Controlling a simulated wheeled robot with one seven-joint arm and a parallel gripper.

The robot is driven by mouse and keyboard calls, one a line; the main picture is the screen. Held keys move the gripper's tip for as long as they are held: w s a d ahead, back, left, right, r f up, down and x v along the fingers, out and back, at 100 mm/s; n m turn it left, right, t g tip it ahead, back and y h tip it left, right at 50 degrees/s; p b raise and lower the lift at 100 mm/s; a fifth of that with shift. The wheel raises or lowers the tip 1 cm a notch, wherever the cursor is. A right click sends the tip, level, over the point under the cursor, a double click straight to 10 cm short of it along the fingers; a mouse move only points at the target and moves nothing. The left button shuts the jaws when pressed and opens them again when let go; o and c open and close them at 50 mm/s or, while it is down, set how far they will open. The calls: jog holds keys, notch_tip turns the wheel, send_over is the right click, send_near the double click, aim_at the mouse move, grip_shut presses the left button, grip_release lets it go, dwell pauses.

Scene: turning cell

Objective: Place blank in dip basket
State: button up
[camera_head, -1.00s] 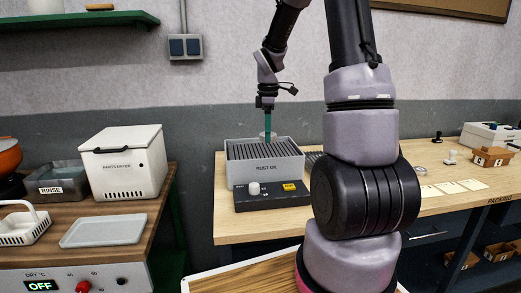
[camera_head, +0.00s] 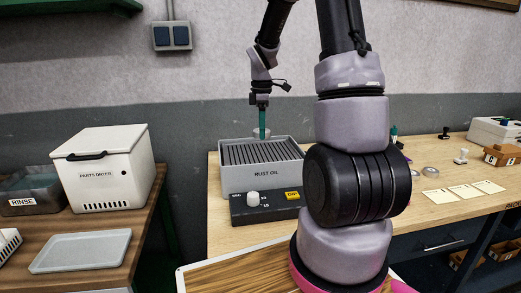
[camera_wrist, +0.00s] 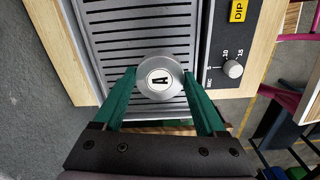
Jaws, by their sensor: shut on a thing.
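My gripper (camera_head: 262,123) hangs over the grey rust oil tank (camera_head: 264,184) with its green fingers pointing down. In the wrist view my gripper (camera_wrist: 160,75) is shut on the blank (camera_wrist: 173,88), a round silver disc with a black letter A on its top. The blank also shows small in the head view (camera_head: 261,134), above the far part of the tank's slatted top. The gap between blank and slats is hard to judge. A white basket (camera_head: 9,242), cut off by the left edge, sits on the left bench; I cannot tell whether it is the dip basket.
A black control box (camera_head: 262,209) with a knob stands in front of the tank. On the left bench are a white parts dryer (camera_head: 105,175), a rinse tub (camera_head: 32,192) and a pale tray (camera_head: 80,251). Cards (camera_head: 464,194) lie on the right bench.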

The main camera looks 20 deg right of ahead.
aim_at(262, 156)
jog(key=shift+f, duration=3.6)
jog(key=shift+f, duration=0.15)
jog(key=o, duration=1.5)
notch_tip(262, 156, up, 12)
jog(key=shift+r, duration=0.2)
jog(key=s+a+r+m+t, duration=0.2)
jog(key=s+r+m, duration=0.3)
jog(key=s+m, duration=0.1)
jog(key=s+a+r+m+t+y, duration=0.1)
jog(key=s+a+r+m+t, duration=0.1)
jog(key=s+r+m, duration=0.3)
jog(key=s+a+r+m+t+y, duration=0.1)
jog(key=s+a+r+m+t, duration=0.2)
jog(key=s+m, duration=0.4)
jog(key=shift+s+a+r, duration=0.25)
jog(key=shift+s+r, duration=0.2)
jog(key=shift+s, duration=0.3)
jog(key=shift+s+a+r, duration=0.2)
jog(key=shift+s+r, duration=0.3)
jog(key=shift+s, duration=0.2)
jog(key=shift+s+a+r, duration=0.25)
jog(key=shift+s+r, duration=0.2)
jog(key=shift+s, duration=0.3)
